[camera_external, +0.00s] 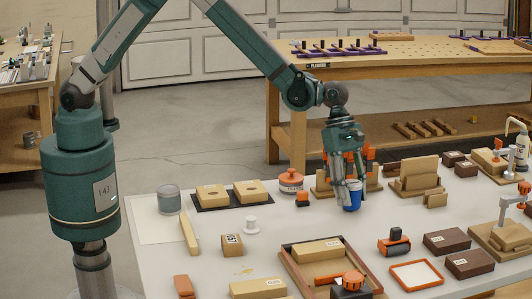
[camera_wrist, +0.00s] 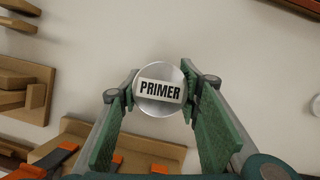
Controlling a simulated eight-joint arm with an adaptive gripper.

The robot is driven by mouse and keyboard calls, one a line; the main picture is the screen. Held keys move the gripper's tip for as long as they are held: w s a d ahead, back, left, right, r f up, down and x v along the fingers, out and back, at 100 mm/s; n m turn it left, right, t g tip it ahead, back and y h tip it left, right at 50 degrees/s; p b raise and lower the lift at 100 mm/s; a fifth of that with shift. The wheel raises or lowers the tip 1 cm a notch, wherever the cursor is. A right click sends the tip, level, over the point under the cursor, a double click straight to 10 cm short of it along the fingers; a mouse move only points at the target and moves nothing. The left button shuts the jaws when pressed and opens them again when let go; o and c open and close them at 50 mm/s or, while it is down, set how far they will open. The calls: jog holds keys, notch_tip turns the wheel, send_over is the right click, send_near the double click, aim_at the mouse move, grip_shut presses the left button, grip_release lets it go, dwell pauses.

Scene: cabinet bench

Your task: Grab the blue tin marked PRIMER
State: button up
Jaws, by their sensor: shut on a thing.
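The blue tin (camera_external: 352,196) is in my gripper in the external view, with its blue side showing below and between the fingers. In the wrist view its round silver lid with the PRIMER label (camera_wrist: 160,92) faces the camera. My gripper (camera_wrist: 158,88) is shut on the tin, with one green finger on each side of it. In the external view my gripper (camera_external: 347,192) points down over the table. I cannot tell whether the tin's base touches the table.
Wooden blocks with orange clamps (camera_external: 371,164) stand right behind my gripper. An orange-lidded jar (camera_external: 291,180) is to its left, and a wooden stepped stand (camera_external: 418,175) to its right. A wooden tray (camera_external: 296,268) lies nearer the front. White table (camera_external: 385,217) shows bare just in front.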

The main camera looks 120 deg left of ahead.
notch_tip(320, 180, up, 9)
jog(key=shift+f+p, duration=0.1)
jog(key=shift+p, duration=0.6)
